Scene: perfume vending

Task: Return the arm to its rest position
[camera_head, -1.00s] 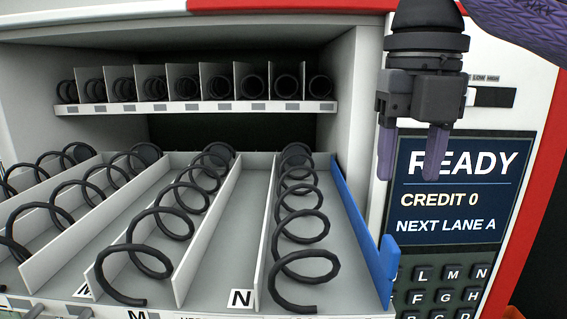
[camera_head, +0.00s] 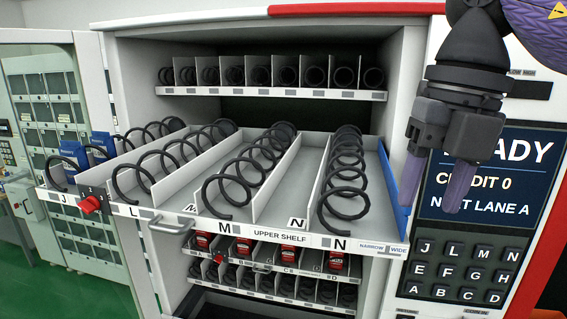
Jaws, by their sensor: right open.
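My right gripper (camera_head: 432,184) hangs at the right in front of the vending machine's display panel (camera_head: 490,180), fingers pointing down. Its two purple fingers are apart with nothing between them. It covers part of the display text, which reads "...ADY", "CREDIT 0" and "NEXT LANE A", with some letters hidden. The gripper is right of the pulled-out upper shelf (camera_head: 280,238), close in the picture to the shelf's blue right side (camera_head: 413,172). The purple arm link above it is mine. My left gripper is not in view.
The upper shelf juts out with black spiral coils (camera_head: 345,190) and lane labels. Blue boxes (camera_head: 75,153) stand in its left lane. A lower shelf holds red items (camera_head: 335,260). A keypad (camera_head: 462,270) is under the display. Another glass-fronted cabinet (camera_head: 55,110) stands at the left.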

